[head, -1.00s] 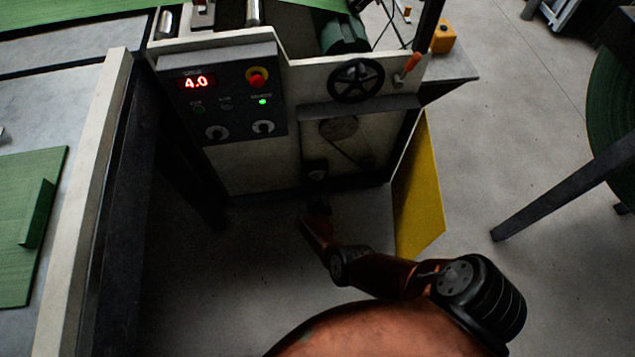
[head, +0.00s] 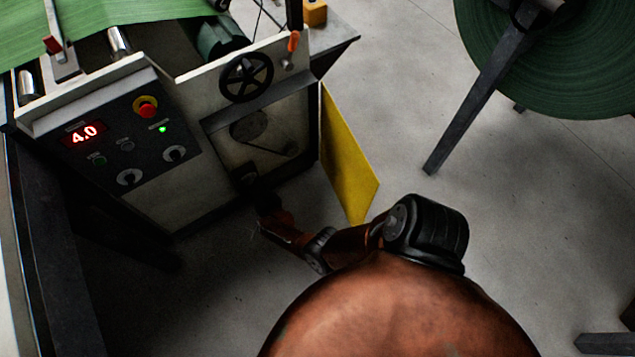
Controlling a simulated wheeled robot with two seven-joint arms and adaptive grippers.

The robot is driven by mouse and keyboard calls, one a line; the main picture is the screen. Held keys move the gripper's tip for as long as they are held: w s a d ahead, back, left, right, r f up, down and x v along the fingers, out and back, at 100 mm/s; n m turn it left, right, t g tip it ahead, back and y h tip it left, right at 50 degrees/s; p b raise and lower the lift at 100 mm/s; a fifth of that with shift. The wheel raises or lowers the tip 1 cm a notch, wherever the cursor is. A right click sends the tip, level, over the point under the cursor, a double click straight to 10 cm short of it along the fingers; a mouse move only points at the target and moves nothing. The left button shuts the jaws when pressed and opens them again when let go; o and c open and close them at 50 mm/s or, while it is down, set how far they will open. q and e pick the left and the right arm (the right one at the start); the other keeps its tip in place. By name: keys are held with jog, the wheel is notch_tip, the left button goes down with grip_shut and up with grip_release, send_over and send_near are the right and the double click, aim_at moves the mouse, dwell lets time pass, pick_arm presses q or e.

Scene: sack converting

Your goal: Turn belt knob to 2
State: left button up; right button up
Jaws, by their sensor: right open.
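The control panel (head: 112,142) is a dark plate on the front of the machine, at the left of the head view. Two round knobs with pale rims sit low on it, a left knob (head: 130,177) and a right knob (head: 174,153). Their labels are too small to read, so I cannot tell which is the belt knob. A red display (head: 84,134) reads 4.0. My right gripper (head: 248,180) is dark and small, in front of the machine's lower front, right of and below both knobs and apart from them. It is open. My left gripper is out of view.
A red stop button (head: 146,107) and a lit green lamp (head: 163,129) are on the panel. A black handwheel (head: 246,77) is to its right. A yellow plate (head: 345,160) stands beside the machine. A green roll (head: 545,60) is at upper right. Grey floor lies between.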

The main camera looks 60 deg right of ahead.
jog(key=m, duration=0.1)
jog(key=m+t+y+b, duration=0.1)
jog(key=shift+s+d+f+m, duration=0.15)
jog(key=shift+s+f+m, duration=0.05)
jog(key=shift+f+m, duration=0.1)
jog(key=m+b, duration=0.1)
jog(key=m+t+y+b, duration=0.1)
jog(key=shift+d+f+m, duration=0.15)
jog(key=shift+f+m, duration=0.05)
jog(key=shift+m, duration=0.2)
pick_arm(q)
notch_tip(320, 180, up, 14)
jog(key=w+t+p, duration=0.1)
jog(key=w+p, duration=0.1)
jog(key=p, duration=1.3)
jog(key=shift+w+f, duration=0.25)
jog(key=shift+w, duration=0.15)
pick_arm(e)
jog(key=s+a+f+n+g+y, duration=0.1)
jog(key=s+a+n+g, duration=0.1)
jog(key=s, duration=0.9)
jog(key=s+a+f+n+g+y, duration=0.1)
jog(key=s+a+f+n+g, duration=0.1)
jog(key=s, duration=0.9)
jog(key=s+a+f+n+g+y, duration=0.2)
jog(key=s+a+n, duration=0.2)
jog(key=s, duration=0.7)
jog(key=shift+s+a+n, duration=0.15)
jog(key=shift+s+n, duration=0.25)
jog(key=shift+n, duration=0.1)
